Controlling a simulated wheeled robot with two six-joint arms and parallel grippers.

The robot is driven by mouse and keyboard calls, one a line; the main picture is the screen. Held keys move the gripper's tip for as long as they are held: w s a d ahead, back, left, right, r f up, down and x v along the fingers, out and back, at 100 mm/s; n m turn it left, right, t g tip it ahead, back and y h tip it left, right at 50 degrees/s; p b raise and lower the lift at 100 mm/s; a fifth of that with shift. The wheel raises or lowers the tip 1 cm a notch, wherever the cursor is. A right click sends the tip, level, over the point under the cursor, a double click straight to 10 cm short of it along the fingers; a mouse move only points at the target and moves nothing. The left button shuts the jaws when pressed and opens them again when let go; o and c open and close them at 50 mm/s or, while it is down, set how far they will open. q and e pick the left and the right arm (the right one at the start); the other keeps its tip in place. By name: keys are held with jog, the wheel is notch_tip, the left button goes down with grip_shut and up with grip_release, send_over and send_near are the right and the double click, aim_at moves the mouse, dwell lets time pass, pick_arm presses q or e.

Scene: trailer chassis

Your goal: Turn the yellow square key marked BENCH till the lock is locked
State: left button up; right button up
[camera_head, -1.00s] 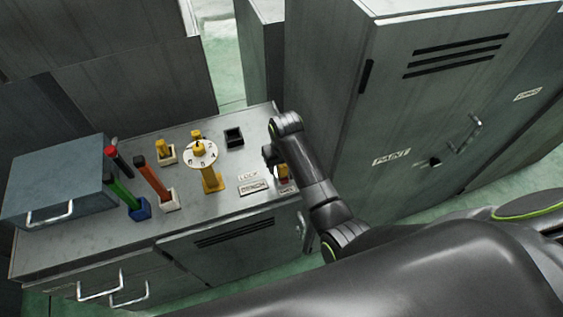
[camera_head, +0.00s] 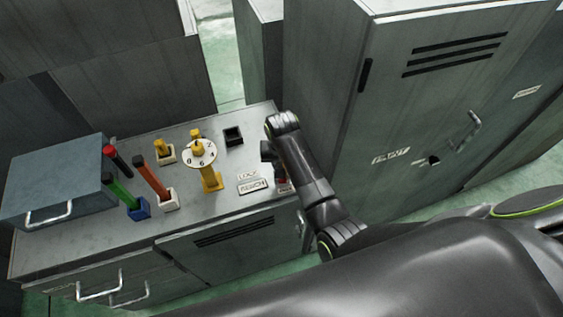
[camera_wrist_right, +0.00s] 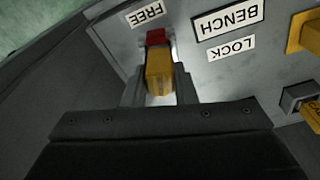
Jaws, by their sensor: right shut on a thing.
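The yellow square key (camera_wrist_right: 158,72) shows in the right wrist view as a yellow block with a red part (camera_wrist_right: 156,37) at its far end, beside the FREE label (camera_wrist_right: 140,14). My right gripper (camera_wrist_right: 158,88) is shut on it, with one finger on each side. The white BENCH plate (camera_wrist_right: 228,20) and LOCK label (camera_wrist_right: 232,50) lie to its right, upside down. In the head view, the BENCH plate (camera_head: 252,186) is on the bench top beside my right arm, which hides the key. My left gripper is not in view.
A yellow post with a white numbered dial (camera_head: 199,153) stands left of the lock. Coloured handles, including a green one (camera_head: 122,190) and an orange one (camera_head: 150,177), stand farther left. A blue-grey box (camera_head: 55,180) is at the left end. A tall cabinet (camera_head: 335,100) rises close on the right.

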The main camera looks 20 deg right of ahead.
jog(key=shift+m, duration=1.7)
jog(key=shift+m+g+h, duration=0.3)
jog(key=shift+m, duration=1.4)
jog(key=o, duration=1.1)
jog(key=r, duration=0.7)
jog(key=shift+s+a+r, duration=0.25)
jog(key=shift+s+a, duration=0.05)
jog(key=shift+a, duration=0.05)
